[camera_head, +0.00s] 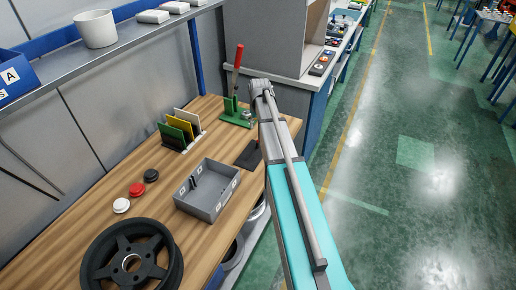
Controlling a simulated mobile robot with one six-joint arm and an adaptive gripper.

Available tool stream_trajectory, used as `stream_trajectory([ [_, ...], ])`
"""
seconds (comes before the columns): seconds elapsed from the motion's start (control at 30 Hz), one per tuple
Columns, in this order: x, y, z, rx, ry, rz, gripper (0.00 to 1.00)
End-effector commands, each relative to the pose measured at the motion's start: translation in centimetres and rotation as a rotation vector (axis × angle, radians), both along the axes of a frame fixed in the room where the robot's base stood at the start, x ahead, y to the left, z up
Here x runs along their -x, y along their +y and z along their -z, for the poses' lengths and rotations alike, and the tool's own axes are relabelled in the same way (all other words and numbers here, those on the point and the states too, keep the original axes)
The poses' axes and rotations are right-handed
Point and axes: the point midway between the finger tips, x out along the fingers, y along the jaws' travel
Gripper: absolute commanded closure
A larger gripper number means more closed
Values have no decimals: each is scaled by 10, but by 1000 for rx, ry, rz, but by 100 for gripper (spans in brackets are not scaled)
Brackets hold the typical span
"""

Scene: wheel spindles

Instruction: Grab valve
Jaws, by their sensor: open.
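A grey open box (222,203) stands on the wooden bench top. Thin dark upright parts (193,183) show inside its left side. They may be the valve, but they are too small to tell. My arm, partly turquoise and grey, runs up the middle of the view along the bench's right edge. Its far end is a grey rounded joint near the back of the bench. I cannot make out any gripper fingers there, and nothing is seen held.
A black spoked wheel (158,270) lies at the bench front. White, red and black round pieces (137,189) lie behind it. Coloured upright plates (181,128) and a green clamp with a red handle (236,108) stand farther back. Clear green floor (400,190) lies right.

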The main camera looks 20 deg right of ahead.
Motion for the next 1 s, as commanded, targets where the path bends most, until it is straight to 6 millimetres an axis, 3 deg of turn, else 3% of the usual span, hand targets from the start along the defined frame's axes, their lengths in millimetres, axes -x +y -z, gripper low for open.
stream_trajectory([
  [0.6, -7, -2, 52, 0, 0, 2, 47],
  [1.0, -9, -3, 62, 0, 0, 2, 47],
])
